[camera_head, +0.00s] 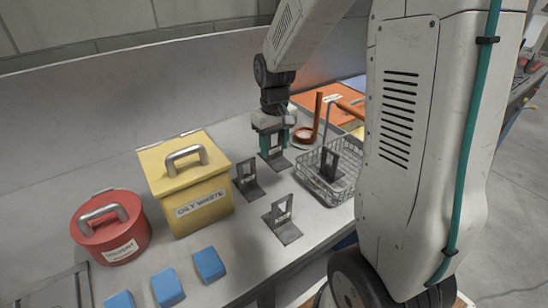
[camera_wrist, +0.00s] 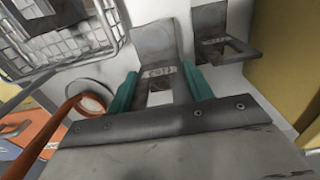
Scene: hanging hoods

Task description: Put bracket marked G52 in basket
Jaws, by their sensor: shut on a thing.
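My gripper (camera_head: 272,143) is shut on a dark grey L-shaped bracket (camera_head: 275,160) at the back of the bench. In the wrist view my gripper's teal fingers (camera_wrist: 160,73) are on both sides of the bracket's upright plate. The held bracket (camera_wrist: 155,42) has a small label too blurred to read surely. The wire basket (camera_head: 345,187) is just right of it and shows at upper left in the wrist view (camera_wrist: 108,12). Another bracket (camera_head: 329,165) stands in the basket. Two more brackets (camera_head: 246,181) (camera_head: 282,222) stand on the bench; their marks cannot be read.
A yellow oily waste bin (camera_head: 203,207) and a red lidded can (camera_head: 120,242) stand at the left. Several blue blocks (camera_head: 209,264) lie in front. An orange post with a round base (camera_head: 304,136) stands behind the basket. Bare bench lies between bin and brackets.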

